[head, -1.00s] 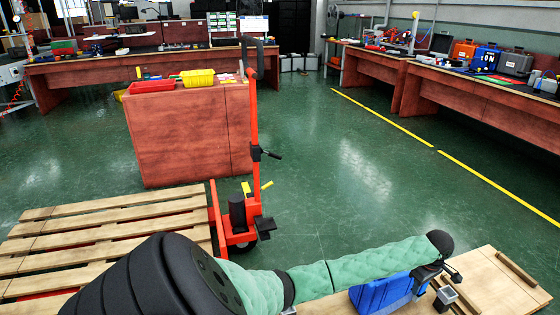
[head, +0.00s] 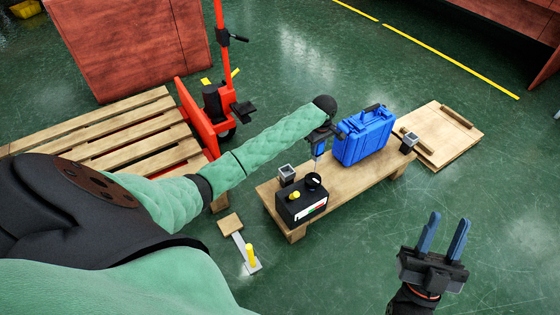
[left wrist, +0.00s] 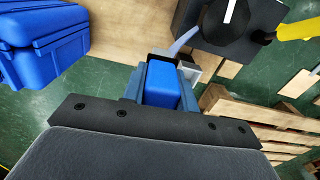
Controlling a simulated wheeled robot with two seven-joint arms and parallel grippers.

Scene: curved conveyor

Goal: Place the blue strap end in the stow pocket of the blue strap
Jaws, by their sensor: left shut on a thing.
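My left gripper (head: 319,146) is shut on a small blue block, seen between its fingers in the left wrist view (left wrist: 161,84), which appears to be the strap end. It is held above the wooden platform, left of the blue case (head: 362,138). A grey strap-like piece (left wrist: 184,41) shows just past the block. A square grey pocket (head: 286,174) stands on the platform lower left of the gripper, and a second one (head: 408,141) stands right of the case. I cannot tell which belongs to the blue strap. My right gripper (head: 449,219) is open and empty over the floor.
A black box with a dial and yellow knob (head: 302,204) sits on the wooden platform (head: 345,190), close to the left pocket. A pallet (head: 130,130) and red lifter (head: 205,125) stand to the left. A wooden board (head: 445,125) lies at the right.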

